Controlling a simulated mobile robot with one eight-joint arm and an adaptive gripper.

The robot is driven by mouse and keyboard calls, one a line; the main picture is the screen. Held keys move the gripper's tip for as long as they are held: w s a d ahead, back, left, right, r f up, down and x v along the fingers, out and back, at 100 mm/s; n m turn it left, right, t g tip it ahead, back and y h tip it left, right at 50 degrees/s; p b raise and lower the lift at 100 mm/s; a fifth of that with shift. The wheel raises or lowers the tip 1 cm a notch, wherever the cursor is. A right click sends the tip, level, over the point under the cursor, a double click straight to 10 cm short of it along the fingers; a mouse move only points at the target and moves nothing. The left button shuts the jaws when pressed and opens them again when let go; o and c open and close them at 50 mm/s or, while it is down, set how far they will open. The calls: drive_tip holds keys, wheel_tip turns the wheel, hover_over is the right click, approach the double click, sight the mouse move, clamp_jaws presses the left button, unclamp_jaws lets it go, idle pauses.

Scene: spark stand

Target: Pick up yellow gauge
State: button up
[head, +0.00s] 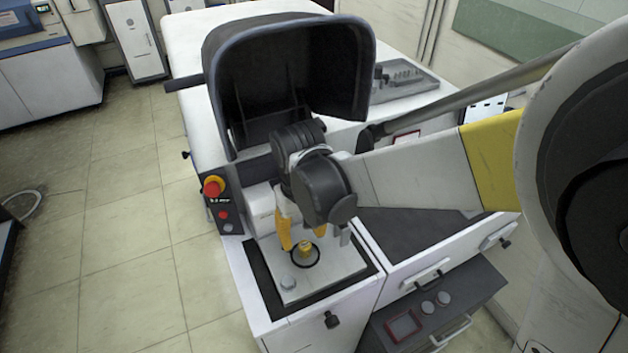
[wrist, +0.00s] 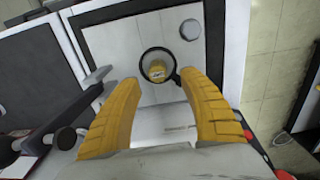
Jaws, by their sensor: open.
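The yellow gauge (head: 305,247) is a small round piece in a dark ring on a light metal plate (head: 330,268). In the wrist view the gauge (wrist: 157,71) sits inside the black ring (wrist: 143,58), ahead of my fingers and between their lines. My gripper (head: 300,235) has yellow fingers and hangs above the plate, close to the gauge. In the wrist view my gripper (wrist: 162,95) is open, with nothing between its fingers. Whether a finger touches the ring cannot be told.
A large black hood (head: 290,80) stands open behind the plate. A control box with a red button (head: 212,188) is to the left. A round metal knob (head: 288,284) sits on the plate's front left. A grey tray (head: 405,80) lies at the back right.

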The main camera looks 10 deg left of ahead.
sight(305, 245)
drive_tip(key=f+b, duration=0.1)
drive_tip(key=f, duration=0.3)
drive_tip(key=shift+d+f+b, duration=0.2)
drive_tip(key=shift+f+b, duration=0.1)
drive_tip(key=shift+b, duration=0.05)
drive_tip(key=shift+r, duration=0.1)
clamp_jaws()
wheel_tip(305, 245, up, 10)
drive_tip(key=p, duration=0.3)
drive_tip(key=shift+p, duration=0.3)
